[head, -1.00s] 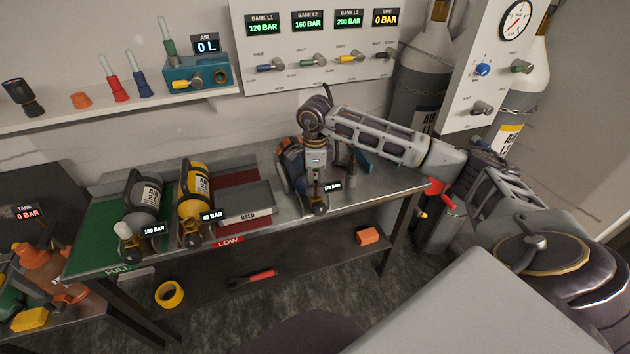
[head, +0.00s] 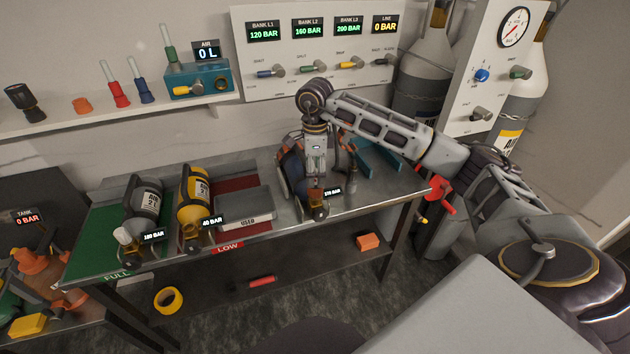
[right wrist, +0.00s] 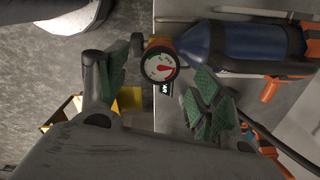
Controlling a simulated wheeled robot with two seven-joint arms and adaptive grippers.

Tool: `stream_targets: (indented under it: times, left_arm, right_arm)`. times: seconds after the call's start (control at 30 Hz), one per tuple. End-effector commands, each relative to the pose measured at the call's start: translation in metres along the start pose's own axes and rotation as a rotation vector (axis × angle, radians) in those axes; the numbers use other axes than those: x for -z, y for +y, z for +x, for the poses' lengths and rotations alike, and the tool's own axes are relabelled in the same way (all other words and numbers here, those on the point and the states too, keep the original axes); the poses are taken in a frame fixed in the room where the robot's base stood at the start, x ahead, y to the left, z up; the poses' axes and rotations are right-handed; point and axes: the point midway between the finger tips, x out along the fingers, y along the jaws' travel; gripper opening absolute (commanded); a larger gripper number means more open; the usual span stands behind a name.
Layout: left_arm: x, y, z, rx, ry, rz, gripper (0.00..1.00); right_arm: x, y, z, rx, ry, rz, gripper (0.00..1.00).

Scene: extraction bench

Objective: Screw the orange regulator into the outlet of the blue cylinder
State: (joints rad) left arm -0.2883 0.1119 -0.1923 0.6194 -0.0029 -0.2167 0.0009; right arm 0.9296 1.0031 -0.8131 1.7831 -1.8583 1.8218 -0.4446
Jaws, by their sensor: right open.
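The blue cylinder (head: 291,176) lies on the right part of the bench, partly hidden by my right arm; it shows more fully in the right wrist view (right wrist: 235,45), with orange straps. At its outlet end sits an orange-bodied piece with a round white gauge (right wrist: 161,67), which looks like the orange regulator; I cannot tell how far it is threaded in. My right gripper (right wrist: 155,88) is open, its green-padded fingers on either side of the gauge, nothing visibly clamped. In the head view the right gripper (head: 317,185) points down over the outlet end. My left gripper is not in view.
A grey cylinder (head: 144,206) and a yellow cylinder (head: 194,196) lie left on the bench. A grey tray marked USED (head: 246,206) stands between them and the blue cylinder. A valve panel (head: 320,62) is behind. An orange block (head: 367,241) lies on the lower shelf.

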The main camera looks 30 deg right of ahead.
Motion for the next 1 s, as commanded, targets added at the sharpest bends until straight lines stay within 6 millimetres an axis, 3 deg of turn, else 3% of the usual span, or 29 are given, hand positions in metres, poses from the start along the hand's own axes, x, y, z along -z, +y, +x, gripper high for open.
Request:
stream_targets:
  times: [0.2, 0.4, 1.0]
  left_arm:
    - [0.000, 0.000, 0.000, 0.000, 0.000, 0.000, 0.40]
    - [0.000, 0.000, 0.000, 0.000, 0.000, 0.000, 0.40]
    - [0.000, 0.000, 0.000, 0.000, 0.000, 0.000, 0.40]
  right_arm:
    - [-0.001, 0.000, -0.033, 0.002, -0.002, 0.000, 0.67]
    - [-0.001, 0.000, -0.053, 0.000, -0.002, 0.000, 0.67]
    - [0.000, 0.000, -0.061, -0.001, 0.001, 0.000, 0.67]
